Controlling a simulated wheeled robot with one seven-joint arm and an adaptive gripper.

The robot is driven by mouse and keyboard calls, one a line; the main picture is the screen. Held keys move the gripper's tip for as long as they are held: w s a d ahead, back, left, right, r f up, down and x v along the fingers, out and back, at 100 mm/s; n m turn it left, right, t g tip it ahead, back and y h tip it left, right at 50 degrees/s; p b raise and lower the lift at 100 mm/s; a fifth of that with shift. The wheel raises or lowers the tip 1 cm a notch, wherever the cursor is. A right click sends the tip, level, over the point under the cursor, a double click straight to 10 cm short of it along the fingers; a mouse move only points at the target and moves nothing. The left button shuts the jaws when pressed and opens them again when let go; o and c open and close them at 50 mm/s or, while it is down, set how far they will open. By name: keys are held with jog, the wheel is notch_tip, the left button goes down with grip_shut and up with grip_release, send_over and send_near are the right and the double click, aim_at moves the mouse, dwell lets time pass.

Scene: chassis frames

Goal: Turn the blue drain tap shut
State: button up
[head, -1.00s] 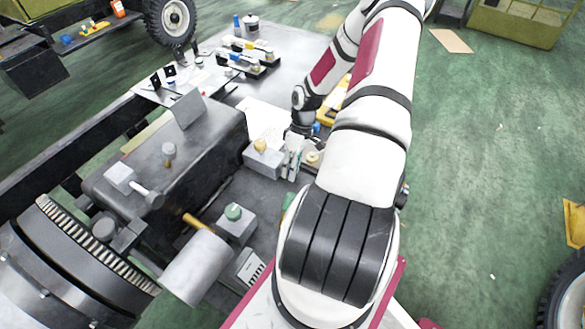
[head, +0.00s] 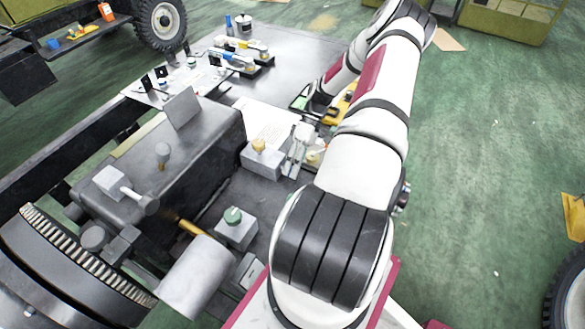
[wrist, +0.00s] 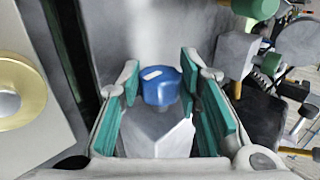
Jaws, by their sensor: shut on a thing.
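The blue drain tap (wrist: 160,92) is a round blue knob with a white mark on top, on a pale grey block (wrist: 158,138) in the wrist view. My gripper (wrist: 159,76) has its teal-padded fingers on either side of the knob and is shut on it. The right finger's tip is close against the knob; contact on the left side is hard to make out. In the head view my gripper (head: 297,150) is low beside a grey block with a yellow knob, and the blue tap is hidden there.
The yellow-knobbed block (head: 261,160) stands left of my gripper. A green-knobbed block (head: 236,230) and a grey cylinder (head: 198,275) are nearer. A dark tank (head: 180,150) lies to the left. Open green floor (head: 490,180) is on the right.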

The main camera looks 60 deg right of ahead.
jog(key=o, duration=1.1)
jog(key=shift+o, duration=0.2)
